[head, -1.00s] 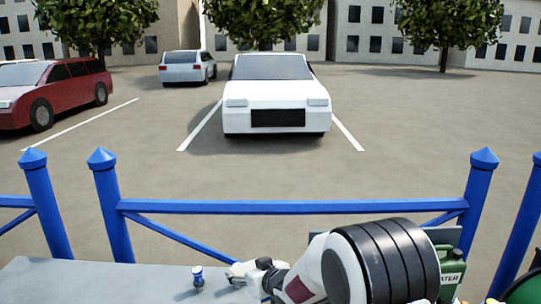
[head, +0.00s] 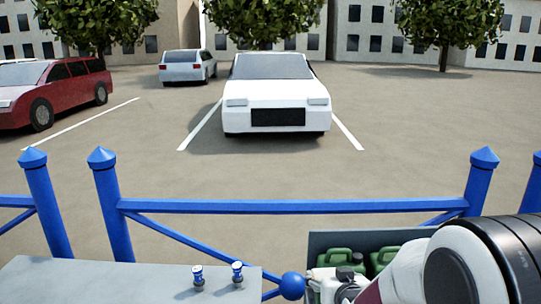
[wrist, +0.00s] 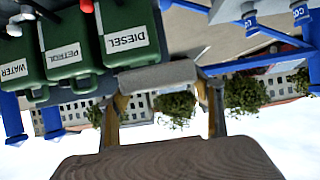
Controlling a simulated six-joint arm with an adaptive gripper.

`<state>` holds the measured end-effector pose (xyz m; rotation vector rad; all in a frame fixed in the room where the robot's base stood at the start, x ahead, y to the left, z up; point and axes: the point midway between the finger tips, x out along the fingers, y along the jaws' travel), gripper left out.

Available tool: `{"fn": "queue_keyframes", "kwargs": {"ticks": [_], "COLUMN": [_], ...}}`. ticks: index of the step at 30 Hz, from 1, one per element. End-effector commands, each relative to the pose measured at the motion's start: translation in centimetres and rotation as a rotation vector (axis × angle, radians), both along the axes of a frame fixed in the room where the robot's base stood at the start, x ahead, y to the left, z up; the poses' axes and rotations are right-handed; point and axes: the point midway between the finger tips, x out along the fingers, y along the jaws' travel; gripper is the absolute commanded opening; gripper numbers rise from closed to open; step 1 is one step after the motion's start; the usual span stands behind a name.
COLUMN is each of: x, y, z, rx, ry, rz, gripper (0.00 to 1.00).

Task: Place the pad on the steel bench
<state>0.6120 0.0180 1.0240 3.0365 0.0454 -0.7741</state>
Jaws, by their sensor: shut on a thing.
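The steel bench (head: 110,285) is the flat grey surface at the lower left of the head view. My gripper (head: 335,284) is right of the bench in the head view, near the green cans; its fingertips are hard to make out there. In the wrist view, my gripper (wrist: 162,90) has one finger on each side of a grey, block-like pad (wrist: 158,77) and is shut on it. The pad is held clear in front of the cans in that picture. I cannot make out the pad in the head view.
Two small blue-and-white items (head: 218,275) stand on the bench's right part; its left is bare. Green cans labelled water, petrol and diesel (wrist: 128,35) stand close to my gripper. A blue ball (head: 292,286) and a blue railing (head: 290,206) are beyond the bench.

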Motion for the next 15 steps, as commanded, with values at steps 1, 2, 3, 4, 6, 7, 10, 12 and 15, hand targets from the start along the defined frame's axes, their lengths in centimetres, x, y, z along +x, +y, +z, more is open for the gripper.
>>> {"fn": "queue_keyframes", "kwargs": {"ticks": [1,2,3,4,6,7,10,12,15], "x": [0.1,0.1,0.1,0.1,0.1,0.1,0.1,0.1,0.1], "y": [-0.6,-0.9,-1.2,-1.4,-1.7,-1.8,-1.9,-1.8,-1.8], "z": [0.6,0.8,1.0,1.0,1.0,1.0,1.0,1.0,1.0], "rx": [0.000,0.000,0.000,0.000,0.000,0.001,0.000,0.000,0.000], "ry": [-0.003,-0.002,-0.001,0.000,0.001,0.001,0.001,0.001,0.001], "rz": [-0.010,-0.015,-0.021,-0.024,-0.029,-0.030,-0.031,-0.031,-0.031], "gripper": [0.47,0.47,0.47,0.47,0.47,0.47,0.47,0.47,0.47]}}
